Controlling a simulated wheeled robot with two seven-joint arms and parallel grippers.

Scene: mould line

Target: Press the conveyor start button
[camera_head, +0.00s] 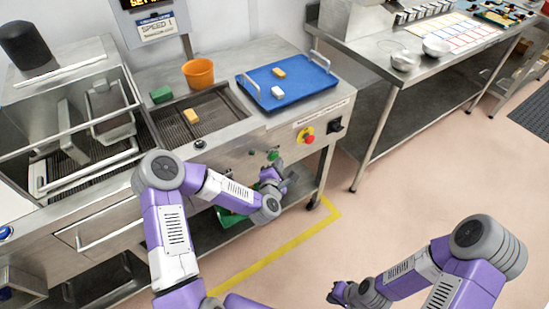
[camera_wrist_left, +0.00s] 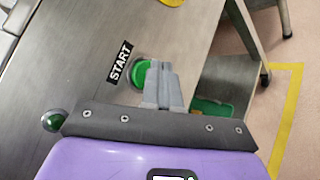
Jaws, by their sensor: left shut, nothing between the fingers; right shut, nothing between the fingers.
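The green round start button (camera_wrist_left: 141,73) shows beside the black START label (camera_wrist_left: 120,62) on the steel panel in the left wrist view. It also shows as a small green spot in the head view (camera_head: 272,155). My left gripper (camera_wrist_left: 158,70) is shut and empty, its fingertips over the right part of the button. I cannot tell whether they touch it. In the head view, the left gripper (camera_head: 271,165) is at the front panel by the button. My right gripper (camera_head: 333,294) is shut and empty, low in front, far from the machine.
A red emergency stop (camera_head: 307,137) and a black switch (camera_head: 336,125) sit right of the button. A green bin (camera_wrist_left: 212,108) is below.

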